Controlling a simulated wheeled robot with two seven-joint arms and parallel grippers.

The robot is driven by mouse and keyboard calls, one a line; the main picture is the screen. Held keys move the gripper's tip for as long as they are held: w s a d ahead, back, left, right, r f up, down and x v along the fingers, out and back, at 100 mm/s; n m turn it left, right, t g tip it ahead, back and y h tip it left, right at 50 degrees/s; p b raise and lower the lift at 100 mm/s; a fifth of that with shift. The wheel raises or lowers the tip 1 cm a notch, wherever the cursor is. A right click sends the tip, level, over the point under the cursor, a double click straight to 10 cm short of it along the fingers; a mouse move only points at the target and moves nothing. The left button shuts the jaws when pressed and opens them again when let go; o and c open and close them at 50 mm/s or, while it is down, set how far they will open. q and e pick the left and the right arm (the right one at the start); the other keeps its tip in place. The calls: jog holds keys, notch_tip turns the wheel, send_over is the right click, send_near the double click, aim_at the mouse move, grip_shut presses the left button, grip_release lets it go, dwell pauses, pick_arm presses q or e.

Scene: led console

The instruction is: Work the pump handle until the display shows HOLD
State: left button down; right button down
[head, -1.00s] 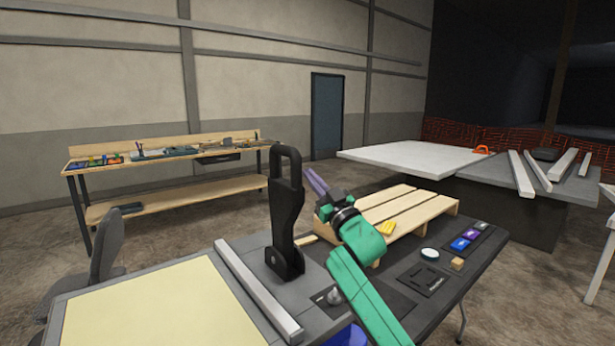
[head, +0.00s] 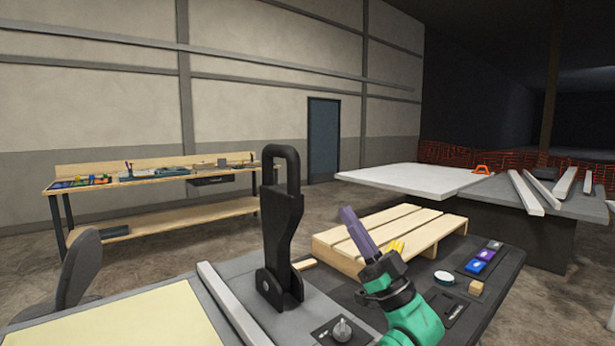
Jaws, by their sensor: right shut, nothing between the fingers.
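The black pump handle (head: 281,225) stands upright on its pivot base on the grey console, with a looped grip at its top. My right gripper (head: 347,214) has purple fingers that are shut and empty. In the picture it is to the right of the handle, apart from it, in front of a wooden pallet. My left gripper is not in view. No display showing HOLD can be read. Small coloured tiles (head: 481,261) sit at the console's right side, too small to read.
A wooden pallet (head: 428,228) lies behind my right gripper. A metal knob (head: 342,328), a round white-topped piece (head: 444,277) and a small wooden block (head: 476,288) are on the console. A pale bar (head: 229,304) runs left of the handle.

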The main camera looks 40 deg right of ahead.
jog(key=p, duration=0.6)
send_near(296, 155)
notch_tip(296, 155, up, 5)
jog(key=w, duration=0.1)
jog(key=w+f+p, duration=0.1)
jog(key=w, duration=0.1)
jog(key=shift+w+a+p, duration=0.15)
jog(key=shift+a+p, duration=0.05)
jog(key=shift+p, duration=0.1)
